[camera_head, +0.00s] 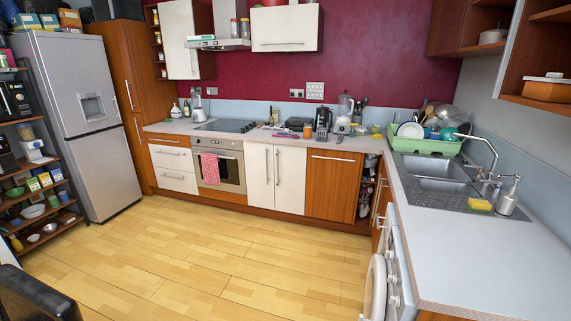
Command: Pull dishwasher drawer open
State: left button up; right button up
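No dishwasher drawer is plainly recognisable and none stands open. A wooden front panel (332,187) with a horizontal handle along its top is shut in the back row of cabinets; I cannot tell whether it is the dishwasher's door. A white front-loading machine (398,270) with a round door (375,287) stands under the right counter, seen edge-on. Neither of my grippers can be made out in the head view.
The wooden floor (200,240) in the middle is clear. The right counter (475,255) juts forward with a sink (437,185) and green dish rack (425,144). An oven (218,172), fridge (85,120) and shelves stand farther left. A dark object (38,298) fills the bottom left corner.

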aim_at(332, 177)
jog(key=i+u, duration=0.3)
jog(key=i, duration=0.6)
jog(key=i+z, duration=0.1)
jog(key=i, duration=0.85)
jog(key=i+z, duration=0.35)
jog(key=i+j+z, duration=0.1)
jog(key=i+z, duration=0.3)
jog(key=i+l+z, duration=0.1)
jog(key=i+z, duration=0.5)
jog(key=z, duration=0.15)
jog(key=i+z, duration=0.25)
jog(key=z, duration=0.15)
jog(key=u, duration=0.45)
jog(key=i+l, duration=0.15)
jog(key=i+u, duration=0.05)
jog(key=i, duration=0.05)
